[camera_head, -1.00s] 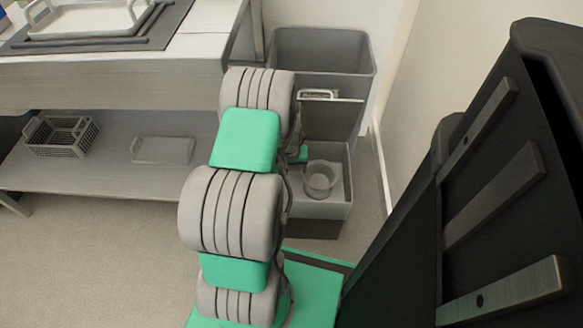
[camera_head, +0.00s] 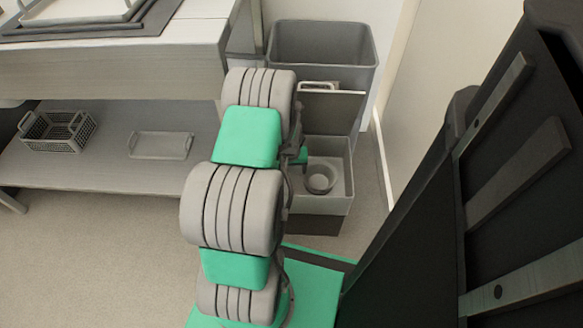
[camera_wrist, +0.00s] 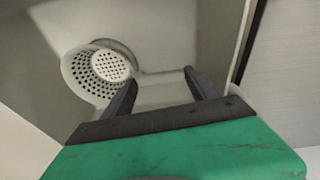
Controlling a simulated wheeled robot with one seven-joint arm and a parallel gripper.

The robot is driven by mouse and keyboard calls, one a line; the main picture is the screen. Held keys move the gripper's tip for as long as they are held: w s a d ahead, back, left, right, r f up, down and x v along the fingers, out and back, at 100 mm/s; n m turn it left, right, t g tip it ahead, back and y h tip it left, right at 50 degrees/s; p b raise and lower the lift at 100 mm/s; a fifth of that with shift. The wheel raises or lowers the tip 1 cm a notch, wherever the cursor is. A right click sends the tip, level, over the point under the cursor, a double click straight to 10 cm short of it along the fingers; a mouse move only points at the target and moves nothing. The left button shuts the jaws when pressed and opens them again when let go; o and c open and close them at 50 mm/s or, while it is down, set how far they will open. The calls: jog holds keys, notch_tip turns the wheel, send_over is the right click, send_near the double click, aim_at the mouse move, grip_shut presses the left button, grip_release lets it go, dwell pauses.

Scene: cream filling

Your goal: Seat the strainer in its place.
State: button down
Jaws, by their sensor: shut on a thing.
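The strainer is a pale round basket with a perforated bottom. In the wrist view the strainer (camera_wrist: 80,78) lies just left of my gripper's fingers, touching or very near the left one. A round ring or recess edge (camera_wrist: 128,55) shows beside it, partly hidden by the strainer. In the head view the strainer (camera_head: 320,188) shows as a small round shape inside a grey open-topped box. My gripper (camera_wrist: 160,78) is shut on the strainer, though the part between its fingers is hard to make out. I cannot tell whether the strainer is fully down in the ring.
A larger grey bin (camera_head: 365,75) stands behind. A shelf with a wire basket (camera_head: 58,132) and a tray (camera_head: 160,145) is at left. A dark panel (camera_head: 500,200) stands at right. The floor between is clear.

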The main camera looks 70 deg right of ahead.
jog(key=shift+f, duration=0.1)
dwell(0.6)
jog(key=shift+c, duration=0.8)
grip_release()
jog(key=shift+d+p+v, duration=0.25)
jog(key=shift+p+v, duration=0.65)
jog(key=shift+v, duration=0.2)
jog(key=shift+d+p+v, duration=0.2)
jog(key=shift+p+v, duration=0.65)
jog(key=shift+v, duration=0.3)
jog(key=shift+d+p+v, duration=0.25)
jog(key=shift+p+v, duration=0.65)
jog(key=shift+v, duration=0.2)
